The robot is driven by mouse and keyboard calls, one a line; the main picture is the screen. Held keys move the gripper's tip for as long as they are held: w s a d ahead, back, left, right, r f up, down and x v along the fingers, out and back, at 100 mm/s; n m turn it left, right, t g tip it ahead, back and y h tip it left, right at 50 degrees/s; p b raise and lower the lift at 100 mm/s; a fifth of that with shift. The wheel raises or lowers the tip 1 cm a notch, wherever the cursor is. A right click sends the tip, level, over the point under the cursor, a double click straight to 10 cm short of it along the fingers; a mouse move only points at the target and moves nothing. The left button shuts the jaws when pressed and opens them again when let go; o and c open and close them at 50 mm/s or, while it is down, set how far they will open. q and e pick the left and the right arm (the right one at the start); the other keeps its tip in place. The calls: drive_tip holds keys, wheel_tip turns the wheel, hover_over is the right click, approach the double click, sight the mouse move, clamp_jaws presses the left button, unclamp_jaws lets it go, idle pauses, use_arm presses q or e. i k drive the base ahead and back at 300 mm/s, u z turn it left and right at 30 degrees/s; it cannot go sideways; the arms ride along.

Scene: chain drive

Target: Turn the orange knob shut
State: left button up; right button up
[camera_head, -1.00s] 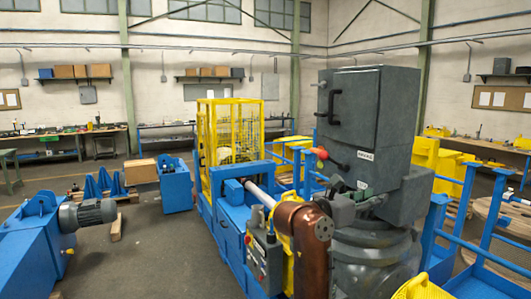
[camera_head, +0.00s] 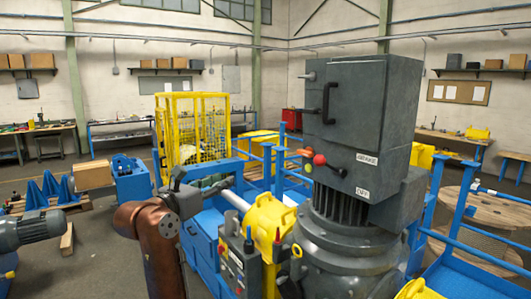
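A small orange knob (camera_head: 305,152) shows at the left side of the grey cabinet, below its dark handle. A red ball (camera_head: 319,159) on a dark lever sits just right of it and partly overlaps that area.
The grey cabinet (camera_head: 360,110) stands on a ribbed grey motor housing (camera_head: 350,235). A yellow part (camera_head: 268,218) and a control box (camera_head: 232,265) are between my arm and the housing. A yellow cage (camera_head: 192,130) stands behind. Blue rails and wooden spools are at right.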

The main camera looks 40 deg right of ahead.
sight(308, 152)
drive_tip(key=z, duration=0.3)
drive_tip(key=i, duration=0.95)
drive_tip(key=z, duration=0.55)
